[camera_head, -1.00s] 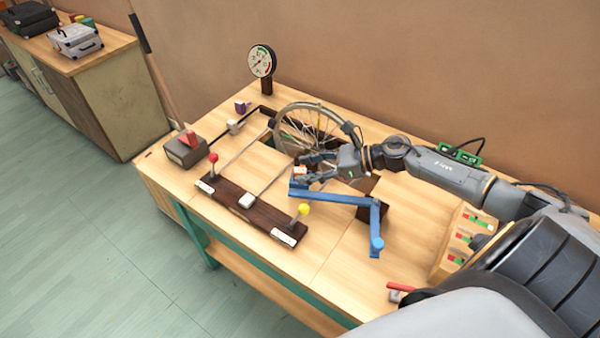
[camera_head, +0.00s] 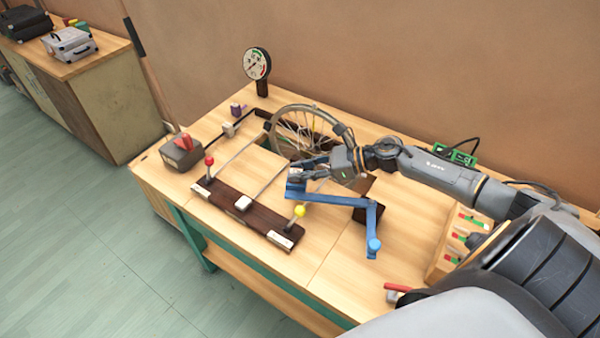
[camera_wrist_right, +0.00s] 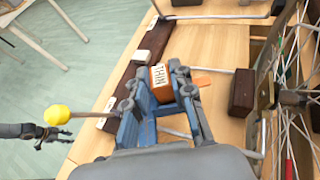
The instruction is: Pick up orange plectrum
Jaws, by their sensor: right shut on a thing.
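In the right wrist view, an orange block with a white label reading "THIN" (camera_wrist_right: 160,83), which I take as the orange plectrum, sits between the fingers of my right gripper (camera_wrist_right: 160,92). The fingers are closed on its two sides. A flat orange piece (camera_wrist_right: 203,82) sticks out beyond the right finger. A blue bracket arm (camera_head: 335,199) lies right under and beside the gripper. In the head view my right gripper (camera_head: 303,172) is over the bracket's left end, and the block is hardly visible there. A dark gripper, seemingly my left (camera_wrist_right: 42,134), shows at the wrist view's left edge.
A spoked wheel (camera_head: 296,132) stands just behind the gripper. A dark board (camera_head: 243,212) with red and yellow knobbed levers lies in front to the left. A dial gauge (camera_head: 257,64) stands at the back.

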